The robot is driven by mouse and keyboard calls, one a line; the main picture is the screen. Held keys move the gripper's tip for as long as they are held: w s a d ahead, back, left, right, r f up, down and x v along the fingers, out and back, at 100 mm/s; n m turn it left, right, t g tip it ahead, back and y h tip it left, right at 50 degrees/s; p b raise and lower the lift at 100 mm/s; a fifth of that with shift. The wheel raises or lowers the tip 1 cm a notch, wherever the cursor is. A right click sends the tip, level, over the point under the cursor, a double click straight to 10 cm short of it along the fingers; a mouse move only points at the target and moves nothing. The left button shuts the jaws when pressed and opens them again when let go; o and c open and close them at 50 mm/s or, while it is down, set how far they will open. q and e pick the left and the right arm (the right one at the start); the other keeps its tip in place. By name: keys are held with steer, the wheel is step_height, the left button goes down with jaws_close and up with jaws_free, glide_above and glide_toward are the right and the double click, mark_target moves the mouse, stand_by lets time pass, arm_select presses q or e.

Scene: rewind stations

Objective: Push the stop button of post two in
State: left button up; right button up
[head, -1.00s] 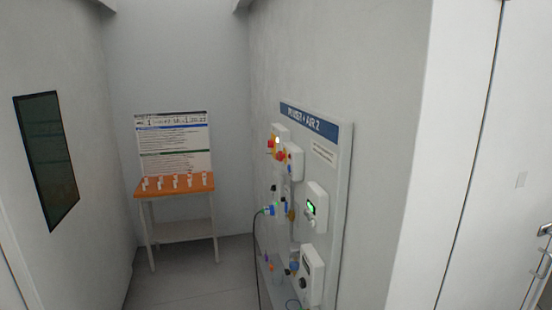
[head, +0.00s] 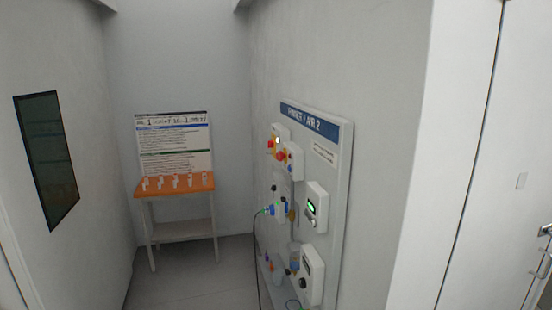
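A wall panel with a blue header reading roughly "POWER + AIR 2" (head: 325,180) is on the right-hand wall, seen at a steep angle. I cannot tell from here which of these is the stop button. Neither of my grippers is in the head view.
An orange-topped table (head: 175,186) with several small white-and-red items stands at the back, under a printed board (head: 174,140). A black cable (head: 256,250) hangs from the panel's left side. The grey floor (head: 195,285) before the panel looks clear.

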arm_select(q)
jaws_close()
stand_by(1.4)
